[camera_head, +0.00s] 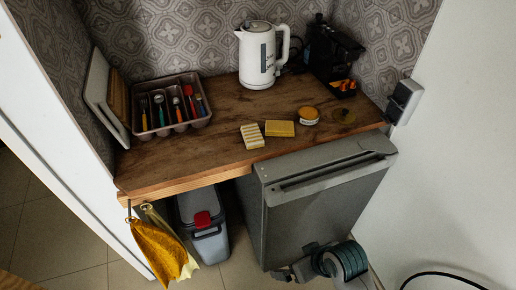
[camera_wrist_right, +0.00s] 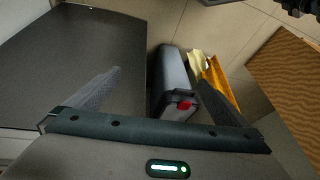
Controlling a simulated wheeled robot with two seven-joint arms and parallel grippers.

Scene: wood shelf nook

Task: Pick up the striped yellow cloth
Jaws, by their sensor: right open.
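A small yellow-and-white striped piece (camera_head: 252,136), which looks like a folded cloth or sponge, lies flat on the wooden counter near its front edge. A golden-yellow cloth (camera_head: 158,250) and a paler olive-yellow cloth (camera_head: 163,220) hang from hooks at the counter's front left; I cannot tell whether either is striped. The hanging cloths also show in the right wrist view (camera_wrist_right: 217,84). My right gripper (camera_head: 296,262) is low in front of the grey appliance, below the counter and right of the hanging cloths. Its fingers (camera_wrist_right: 158,98) are apart and empty. My left gripper is not in view.
A grey bin with a red latch (camera_head: 203,225) stands under the counter, between the hanging cloths and the grey appliance (camera_head: 320,195). The counter holds a yellow sponge (camera_head: 280,128), a round sponge (camera_head: 308,114), a white kettle (camera_head: 258,55), and a cutlery tray (camera_head: 172,105).

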